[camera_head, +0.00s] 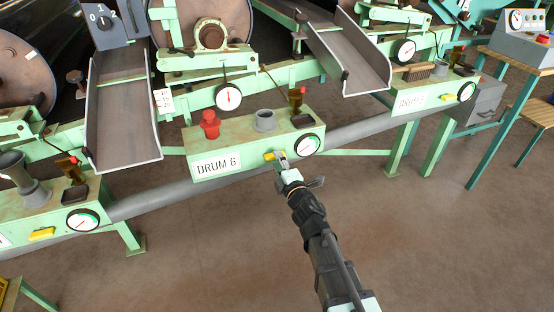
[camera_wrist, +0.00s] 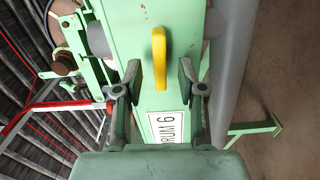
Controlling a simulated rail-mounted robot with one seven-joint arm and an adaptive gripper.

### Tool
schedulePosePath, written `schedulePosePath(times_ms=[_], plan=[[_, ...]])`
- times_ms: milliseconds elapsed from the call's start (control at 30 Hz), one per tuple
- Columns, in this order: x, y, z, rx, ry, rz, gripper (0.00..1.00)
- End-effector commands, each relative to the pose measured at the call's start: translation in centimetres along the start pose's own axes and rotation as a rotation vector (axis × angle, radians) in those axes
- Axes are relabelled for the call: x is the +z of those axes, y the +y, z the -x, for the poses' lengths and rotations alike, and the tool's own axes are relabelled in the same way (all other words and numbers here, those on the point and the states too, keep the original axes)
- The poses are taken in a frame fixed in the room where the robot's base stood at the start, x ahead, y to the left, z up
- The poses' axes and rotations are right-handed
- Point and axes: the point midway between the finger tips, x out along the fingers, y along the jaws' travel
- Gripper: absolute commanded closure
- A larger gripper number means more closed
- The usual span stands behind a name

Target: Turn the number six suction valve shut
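The drum six box (camera_head: 200,150) is pale green and carries a white "DRUM 6" label (camera_head: 217,165). The label also shows in the wrist view (camera_wrist: 168,135). Its yellow valve handle (camera_head: 269,155) sits on the front face, right of the label, partly hidden by my gripper (camera_head: 281,157). In the wrist view the yellow handle (camera_wrist: 159,55) lies lengthwise, up and down the picture. My gripper (camera_wrist: 160,78) is open, one finger on each side of the handle, with visible gaps. I see no contact.
A round gauge (camera_head: 308,145) is right of the handle. A red fitting (camera_head: 210,124) and grey cup (camera_head: 264,120) stand on top. A grey pipe (camera_head: 160,200) runs behind. The left neighbouring box has another yellow handle (camera_head: 41,234). The floor in front is clear.

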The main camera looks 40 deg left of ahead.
Motion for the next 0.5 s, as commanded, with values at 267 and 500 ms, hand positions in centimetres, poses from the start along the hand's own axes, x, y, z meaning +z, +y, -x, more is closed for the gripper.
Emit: schedulePosePath(times_ms=[267, 500], plan=[[-0.1, 0.0, 5.8, 0.000, 0.000, 0.000, 0.60], [0.0, 0.0, 9.2, 0.000, -0.001, 0.000, 0.60]])
